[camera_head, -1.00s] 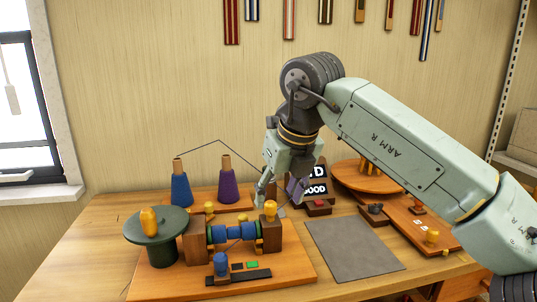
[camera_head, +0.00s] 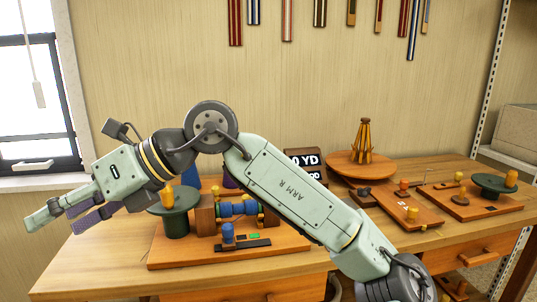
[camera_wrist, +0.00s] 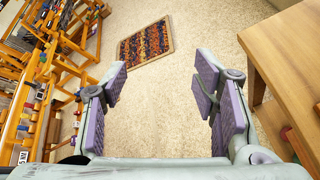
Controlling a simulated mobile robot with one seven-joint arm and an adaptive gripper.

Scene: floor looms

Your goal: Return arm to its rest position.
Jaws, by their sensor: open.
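My arm reaches from the lower right across the front of the table to the left in the head view. My gripper (camera_head: 60,218) is out past the table's left end, tilted down and to the left. Its two fingers are apart with nothing between them. In the wrist view my gripper (camera_wrist: 160,84) shows purple pads spread wide, with bare carpet between and a patterned mat (camera_wrist: 145,43) beyond.
The wooden table (camera_head: 100,272) carries a winder board (camera_head: 190,255) with a green disc (camera_head: 174,199), partly behind my arm. A round turntable (camera_head: 345,172) and more boards stand right. In the wrist view, wooden loom frames (camera_wrist: 45,75) are left and a table leg (camera_wrist: 256,85) right.

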